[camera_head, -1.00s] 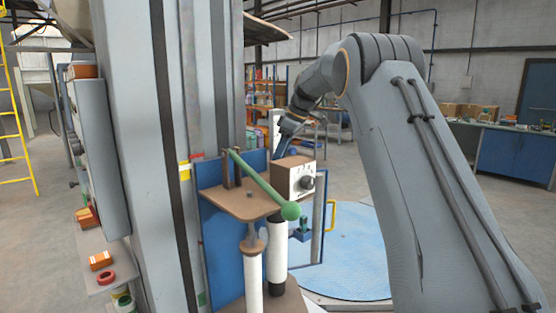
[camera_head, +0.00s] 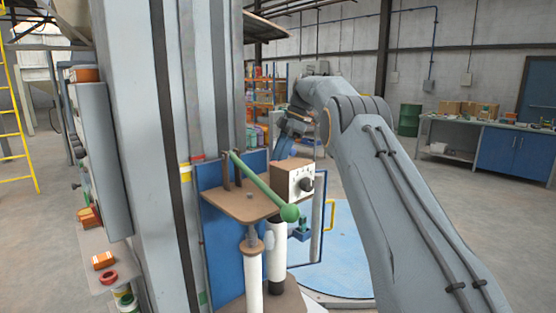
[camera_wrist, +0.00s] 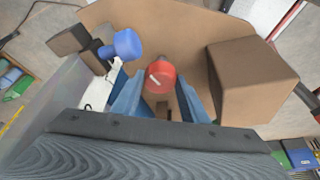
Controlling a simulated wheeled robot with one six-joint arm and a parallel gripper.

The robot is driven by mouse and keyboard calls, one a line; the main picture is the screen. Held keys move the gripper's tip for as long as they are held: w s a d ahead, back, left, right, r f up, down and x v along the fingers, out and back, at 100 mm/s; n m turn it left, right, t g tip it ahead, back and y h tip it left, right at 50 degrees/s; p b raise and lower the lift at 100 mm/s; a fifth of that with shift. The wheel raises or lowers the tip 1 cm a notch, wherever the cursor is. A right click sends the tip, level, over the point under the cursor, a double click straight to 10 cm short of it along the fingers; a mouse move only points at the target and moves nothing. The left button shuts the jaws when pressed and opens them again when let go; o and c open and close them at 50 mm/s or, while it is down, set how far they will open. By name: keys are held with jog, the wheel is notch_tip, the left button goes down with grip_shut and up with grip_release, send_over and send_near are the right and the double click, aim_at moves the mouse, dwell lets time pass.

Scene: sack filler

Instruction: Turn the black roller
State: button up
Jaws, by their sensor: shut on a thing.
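In the head view, a brown shelf (camera_head: 238,203) on the machine carries a brown box (camera_head: 292,178) with a black dial knob (camera_head: 306,185). A dark cylindrical part (camera_head: 276,224) stands under the shelf, above a white cylinder; I cannot tell whether it is the black roller. No other clear black roller shows. My gripper (camera_wrist: 160,98) has its blue fingers on both sides of a red round knob (camera_wrist: 160,77) with a white mark, and is shut on it. The fingertip contact is partly hidden. In the head view, the box hides my fingertips.
A green lever (camera_head: 262,186) with a ball end slants across the shelf. In the wrist view, a blue knob (camera_wrist: 127,43) stands left of the red one, and the brown box (camera_wrist: 250,80) is close on the right. A blue round platform (camera_head: 345,265) lies beyond.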

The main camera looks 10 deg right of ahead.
dwell(0.3)
jog(key=o, duration=1)
jog(key=shift+o, duration=0.2)
jog(key=shift+m, duration=0.3)
